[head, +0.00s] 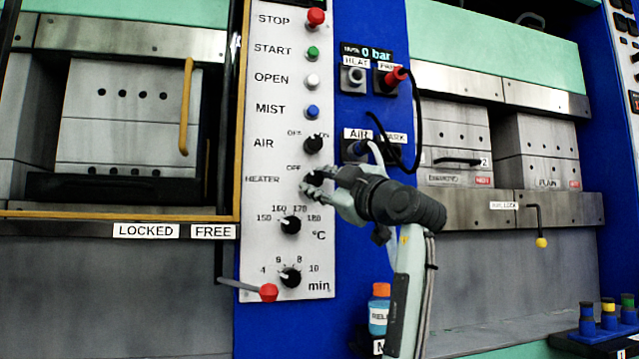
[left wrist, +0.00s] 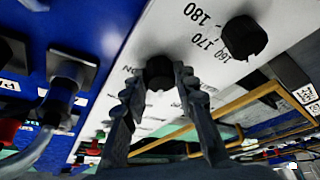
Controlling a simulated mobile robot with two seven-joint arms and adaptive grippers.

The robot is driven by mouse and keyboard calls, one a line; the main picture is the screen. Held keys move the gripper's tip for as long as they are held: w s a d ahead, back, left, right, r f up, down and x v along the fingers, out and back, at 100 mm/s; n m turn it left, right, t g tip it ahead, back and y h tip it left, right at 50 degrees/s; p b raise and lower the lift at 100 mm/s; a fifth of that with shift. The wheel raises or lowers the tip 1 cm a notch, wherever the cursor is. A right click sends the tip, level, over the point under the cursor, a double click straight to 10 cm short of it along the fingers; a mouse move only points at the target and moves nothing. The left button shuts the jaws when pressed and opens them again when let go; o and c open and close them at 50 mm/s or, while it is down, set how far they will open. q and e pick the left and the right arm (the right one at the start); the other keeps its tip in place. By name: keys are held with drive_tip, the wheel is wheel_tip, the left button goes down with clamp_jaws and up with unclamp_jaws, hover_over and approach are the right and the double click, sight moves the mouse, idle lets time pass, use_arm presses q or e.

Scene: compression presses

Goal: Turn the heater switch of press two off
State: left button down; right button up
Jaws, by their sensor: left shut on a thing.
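The black heater switch (head: 317,176) is a small knob on the white press panel (head: 262,215), beside the HEATER label and below an OFF mark. In the head view it is partly hidden by my left gripper (head: 312,184). In the left wrist view the heater switch (left wrist: 158,72) sits between the two fingertips of my left gripper (left wrist: 157,85), which is shut on it. I cannot tell which way its pointer faces. My right gripper is not in view.
Above is the black AIR knob (head: 313,144); below are the temperature dial (head: 291,224) and minute dial (head: 290,277). A red-tipped lever (head: 268,292) juts out at the panel's bottom. Cables hang from the blue panel's sockets (head: 393,78) at right.

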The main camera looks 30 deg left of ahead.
use_arm(q)
drive_tip(key=c, duration=1.2)
unclamp_jaws()
drive_tip(key=v, duration=1.2)
